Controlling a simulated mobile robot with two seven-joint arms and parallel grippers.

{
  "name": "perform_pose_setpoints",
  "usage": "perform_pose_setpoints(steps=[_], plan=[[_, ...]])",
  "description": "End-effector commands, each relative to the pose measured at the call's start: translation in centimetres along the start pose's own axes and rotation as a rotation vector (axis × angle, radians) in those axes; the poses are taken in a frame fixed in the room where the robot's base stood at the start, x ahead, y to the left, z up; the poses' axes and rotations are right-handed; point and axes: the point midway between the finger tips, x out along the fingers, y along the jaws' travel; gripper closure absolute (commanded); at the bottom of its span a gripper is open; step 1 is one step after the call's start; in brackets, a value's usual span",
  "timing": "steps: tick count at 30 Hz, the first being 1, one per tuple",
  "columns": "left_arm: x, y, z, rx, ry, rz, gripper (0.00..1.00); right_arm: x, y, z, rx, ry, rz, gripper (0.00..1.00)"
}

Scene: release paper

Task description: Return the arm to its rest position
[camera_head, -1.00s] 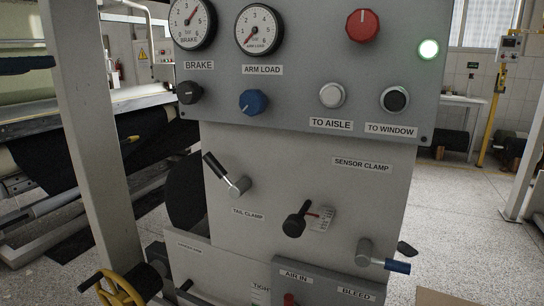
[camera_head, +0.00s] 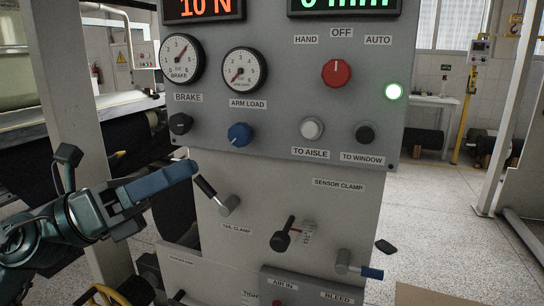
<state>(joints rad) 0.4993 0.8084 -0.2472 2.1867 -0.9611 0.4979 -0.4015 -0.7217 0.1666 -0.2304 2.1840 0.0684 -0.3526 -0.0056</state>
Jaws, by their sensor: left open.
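My left gripper (camera_head: 184,173) comes in from the left, with its blue-grey finger pointing right. It is open and I see nothing held in it. Its tip is beside the black handle of the tail clamp lever (camera_head: 206,188); I cannot tell whether they touch. The lever handle tilts up and to the left from its metal hub. My right gripper is not in view.
The sensor clamp lever (camera_head: 283,236) and a blue-tipped lever (camera_head: 360,270) stick out below. A white post (camera_head: 65,100) stands left.

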Motion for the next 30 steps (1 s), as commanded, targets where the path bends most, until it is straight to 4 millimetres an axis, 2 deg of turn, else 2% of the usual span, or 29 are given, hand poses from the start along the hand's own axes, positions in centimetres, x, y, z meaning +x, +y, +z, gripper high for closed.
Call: perform_pose_setpoints(steps=[1,5,7,8,11,12,16,18,21,25,30], plan=[[-0.2,1.4,-0.6,-0.207,-0.091,0.017,0.41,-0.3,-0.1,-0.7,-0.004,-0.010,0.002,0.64],[-2.2,5.6,-3.5,-0.701,-0.337,0.097,0.41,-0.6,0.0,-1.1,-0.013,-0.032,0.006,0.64],[-3.9,8.1,-6.2,-0.962,-0.478,0.164,0.41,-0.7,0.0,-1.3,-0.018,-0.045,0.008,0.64],[-4.8,9.0,-7.6,-1.072,-0.540,0.199,0.41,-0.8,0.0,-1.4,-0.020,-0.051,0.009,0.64],[-8.2,11.5,-13.6,-1.431,-0.756,0.330,0.41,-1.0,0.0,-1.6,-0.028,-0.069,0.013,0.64],[-9.6,11.9,-16.3,-1.564,-0.843,0.387,0.41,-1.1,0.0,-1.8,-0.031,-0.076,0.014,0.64],[-13.9,11.4,-25.1,-1.927,-1.108,0.574,0.41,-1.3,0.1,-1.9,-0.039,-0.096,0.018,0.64],[-15.7,10.1,-29.3,-2.077,-1.232,0.665,0.41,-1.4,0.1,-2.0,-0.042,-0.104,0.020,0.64],[-17.6,8.0,-33.9,-2.235,-1.377,0.773,0.41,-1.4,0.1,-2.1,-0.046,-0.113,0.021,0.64],[-18.9,5.7,-37.5,-2.351,-1.494,0.860,0.41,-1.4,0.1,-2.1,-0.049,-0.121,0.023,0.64],[-19.3,4.9,-38.8,-2.391,-1.537,0.893,0.41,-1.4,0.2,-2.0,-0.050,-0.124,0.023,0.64]])
